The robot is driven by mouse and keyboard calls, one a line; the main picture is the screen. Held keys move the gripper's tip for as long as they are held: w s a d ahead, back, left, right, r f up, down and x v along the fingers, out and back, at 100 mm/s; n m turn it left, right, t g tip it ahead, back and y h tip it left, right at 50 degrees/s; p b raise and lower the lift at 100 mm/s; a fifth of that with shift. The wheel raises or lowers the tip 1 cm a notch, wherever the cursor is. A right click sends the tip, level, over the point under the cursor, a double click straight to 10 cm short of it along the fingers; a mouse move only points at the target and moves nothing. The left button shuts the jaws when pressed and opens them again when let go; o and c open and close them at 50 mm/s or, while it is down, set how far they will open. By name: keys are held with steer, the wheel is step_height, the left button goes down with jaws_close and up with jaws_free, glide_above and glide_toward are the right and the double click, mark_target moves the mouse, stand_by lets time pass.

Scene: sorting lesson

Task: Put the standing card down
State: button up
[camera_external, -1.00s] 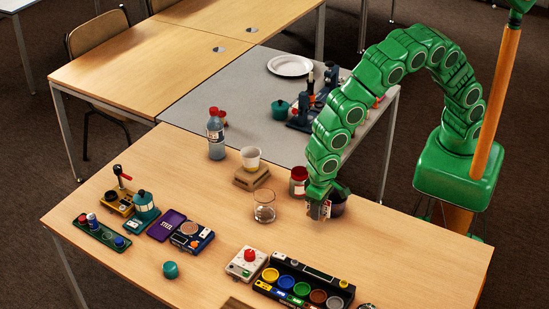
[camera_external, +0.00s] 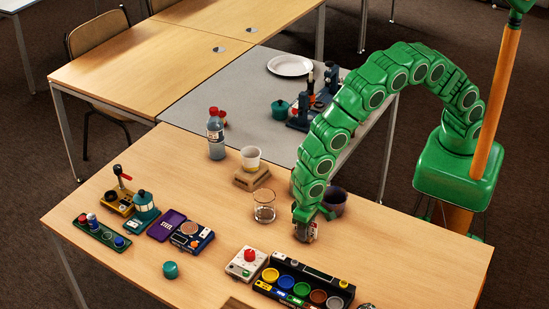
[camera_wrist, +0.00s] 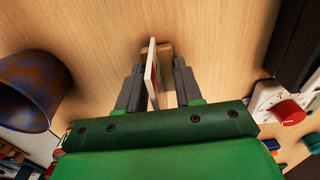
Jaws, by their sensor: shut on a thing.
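The standing card (camera_wrist: 152,68) is seen nearly edge-on in the wrist view, thin, whitish with some red. It is upright between the two fingers of my gripper (camera_wrist: 158,86), which is shut on it. A small light-brown wooden piece (camera_wrist: 166,52) shows right beside the card; how they join is unclear. In the external view my gripper (camera_external: 306,235) points down low over the front table, and a small part of the card (camera_external: 315,231) shows beside the fingers. Whether the card's lower edge touches the table is hidden.
A dark cup (camera_external: 335,202) stands close behind my gripper; a clear glass (camera_external: 264,210) is to its left. A white box with a red knob (camera_external: 246,263) and a black tray of coloured discs (camera_external: 303,286) lie in front. Bare table (camera_external: 410,255) lies right.

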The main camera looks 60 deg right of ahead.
steer(key=shift+f, duration=0.3)
steer(key=shift+f, duration=0.1)
steer(key=o, duration=1)
step_height(320, 180, up, 12)
steer(key=shift+r, duration=0.15)
steer(key=shift+o, duration=0.4)
